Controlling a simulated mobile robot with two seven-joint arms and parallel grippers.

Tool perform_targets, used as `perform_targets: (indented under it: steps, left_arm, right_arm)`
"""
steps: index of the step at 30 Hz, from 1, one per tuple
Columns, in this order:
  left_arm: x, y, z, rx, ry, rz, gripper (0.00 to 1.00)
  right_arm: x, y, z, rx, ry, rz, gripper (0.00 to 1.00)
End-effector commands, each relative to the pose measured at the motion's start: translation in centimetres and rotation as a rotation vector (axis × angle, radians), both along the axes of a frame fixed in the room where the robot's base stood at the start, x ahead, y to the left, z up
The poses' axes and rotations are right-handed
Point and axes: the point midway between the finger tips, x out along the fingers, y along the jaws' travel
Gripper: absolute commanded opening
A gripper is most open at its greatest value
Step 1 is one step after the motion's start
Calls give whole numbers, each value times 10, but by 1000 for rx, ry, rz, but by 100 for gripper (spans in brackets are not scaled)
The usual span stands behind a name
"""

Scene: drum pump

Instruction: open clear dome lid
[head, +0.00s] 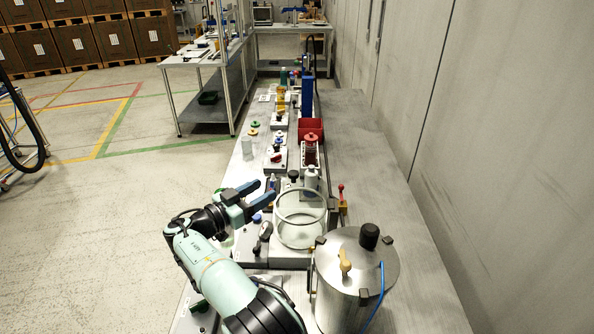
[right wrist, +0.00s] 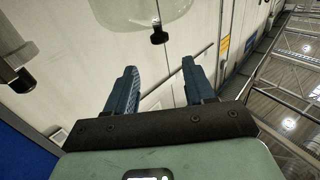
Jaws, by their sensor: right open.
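A clear, round, see-through vessel with pale rims (head: 301,236) stands on a grey base on the bench in the head view. I take it for the clear dome; whether its lid is shut I cannot tell. My right gripper (head: 266,192) is just left of and beyond its upper rim, apart from it, with its blue fingers spread and empty. In the right wrist view the open fingers (right wrist: 160,66) have nothing between them. A clear rounded shape (right wrist: 140,12) with a black knob (right wrist: 158,36) shows beyond them. My left gripper is not in view.
A steel drum (head: 345,285) with a black cap and blue hose stands close at the front right. A red bin (head: 310,128), a white bottle (head: 311,180) and a red-topped lever (head: 341,193) stand nearby. The bench's right strip is clear beside the wall.

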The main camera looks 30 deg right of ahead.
Motion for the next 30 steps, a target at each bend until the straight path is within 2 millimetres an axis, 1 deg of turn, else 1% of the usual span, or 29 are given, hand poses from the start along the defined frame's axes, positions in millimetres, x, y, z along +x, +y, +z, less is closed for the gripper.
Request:
perform_targets:
  steps: [1, 9, 15, 18, 21, 30]
  left_arm:
    - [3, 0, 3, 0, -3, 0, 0]
    - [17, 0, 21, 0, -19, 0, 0]
    - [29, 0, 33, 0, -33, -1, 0]
    - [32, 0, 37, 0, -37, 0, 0]
    - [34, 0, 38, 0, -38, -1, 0]
    - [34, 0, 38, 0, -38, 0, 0]
  right_arm:
    - [2, -10, 2, 0, 1, -5, 54]
    - [16, -66, 5, -1, -1, -5, 54]
    - [24, -99, 4, -1, -1, -4, 54]
    - [27, -110, 3, 0, -1, -2, 54]
    - [28, -115, 2, 1, -1, -2, 54]
    - [28, -117, 0, 1, 0, -1, 54]
